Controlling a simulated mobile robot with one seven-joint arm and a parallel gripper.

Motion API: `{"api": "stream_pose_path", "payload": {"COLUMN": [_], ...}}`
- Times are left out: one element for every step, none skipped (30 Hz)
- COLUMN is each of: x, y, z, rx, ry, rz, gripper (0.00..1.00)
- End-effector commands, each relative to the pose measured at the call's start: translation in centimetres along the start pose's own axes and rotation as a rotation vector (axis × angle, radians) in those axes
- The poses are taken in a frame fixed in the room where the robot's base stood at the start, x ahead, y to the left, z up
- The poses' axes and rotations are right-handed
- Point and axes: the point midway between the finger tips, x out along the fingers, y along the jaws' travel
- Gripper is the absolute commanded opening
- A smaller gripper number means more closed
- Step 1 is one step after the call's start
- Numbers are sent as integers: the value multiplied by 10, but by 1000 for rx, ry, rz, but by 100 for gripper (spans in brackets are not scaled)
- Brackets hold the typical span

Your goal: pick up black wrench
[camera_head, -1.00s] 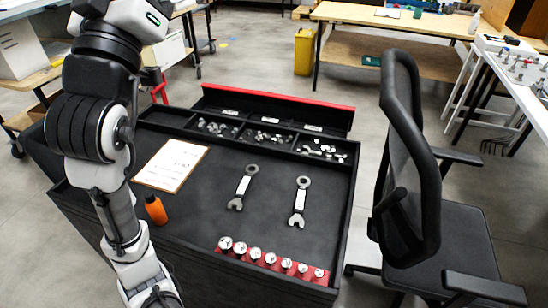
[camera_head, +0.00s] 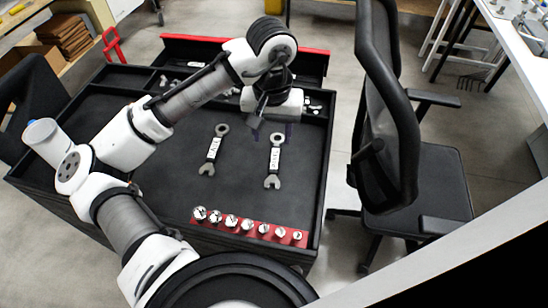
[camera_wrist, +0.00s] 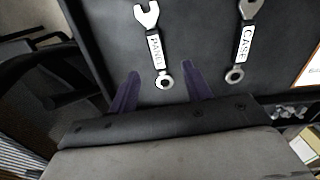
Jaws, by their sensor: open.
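Two open-and-ring wrenches with white labels lie flat on the dark cart top. The left one in the head view (camera_head: 213,151) reads CASE in the wrist view (camera_wrist: 247,40). The right one in the head view (camera_head: 274,161) reads PANEL in the wrist view (camera_wrist: 155,46). Both look grey to dark; I cannot tell which is the black wrench. My gripper (camera_head: 272,127) is open and empty near the ring end of the PANEL wrench. In the wrist view, my gripper's purple fingers (camera_wrist: 160,84) stand on either side of that ring. I cannot tell its height above it.
A red strip with several silver sockets (camera_head: 247,228) lies at the cart's near edge. Compartments with small metal parts run along the cart's far side, partly hidden by my arm. A black office chair (camera_head: 400,150) stands close on the right. A white-labelled board (camera_wrist: 309,68) edges into the wrist view.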

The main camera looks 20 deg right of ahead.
Motion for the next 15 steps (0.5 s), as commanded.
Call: {"api": "stream_pose_path", "payload": {"x": [10, 14, 20, 24, 27, 30, 32, 33, 35, 37, 39, 43, 47, 52, 58], "y": [0, 0, 0, 0, 0, 0, 0, 1, 1, 1, 2, 2, 3, 3, 5], "z": [1, 0, 0, 0, 0, 0, 0, 0, 0, 0, 0, 0, 0, 1, 1], "rx": [1, 0, -1, -1, 0, 0, 0, 1, 1, 1, 2, 2, 2, 2, 2], "ry": [-2, -1, 0, 0, 0, 1, 2, 3, 3, 2, 1, 1, 1, 1, 0], "rz": [0, 1, 0, 0, 1, 1, 2, 2, 2, 1, 1, 2, 2, 1, 2], "gripper": [49, 49, 49, 49, 49, 49, 49, 49, 49, 49, 49, 49, 49, 49, 49]}}
